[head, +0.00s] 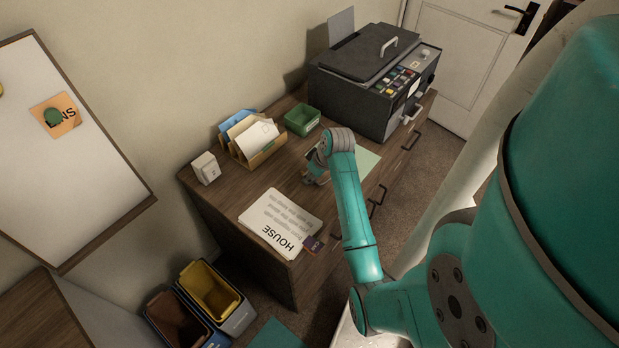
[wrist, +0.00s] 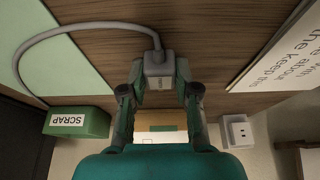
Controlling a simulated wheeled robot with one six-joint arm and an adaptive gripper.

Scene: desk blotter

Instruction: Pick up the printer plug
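The printer plug (wrist: 158,68) is a small light grey block with a grey cable (wrist: 75,27) that curves away to the left in the wrist view. My gripper (wrist: 159,72) has one finger on each side of the plug, and both fingertips appear to press against it. The plug is at or just above the desk top; the exact height is hard to tell. In the head view my gripper (head: 314,176) is low over the desk, and my arm partly hides it. I cannot make out the plug there.
The printer (head: 345,95) stands at the desk's far end. A green tray (head: 302,121) marked SCRAP, a letter holder (head: 262,157) and a white socket block (head: 206,168) line the wall side. A pale green blotter (head: 367,160) and a HOUSE sheet (head: 275,217) lie on the desk.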

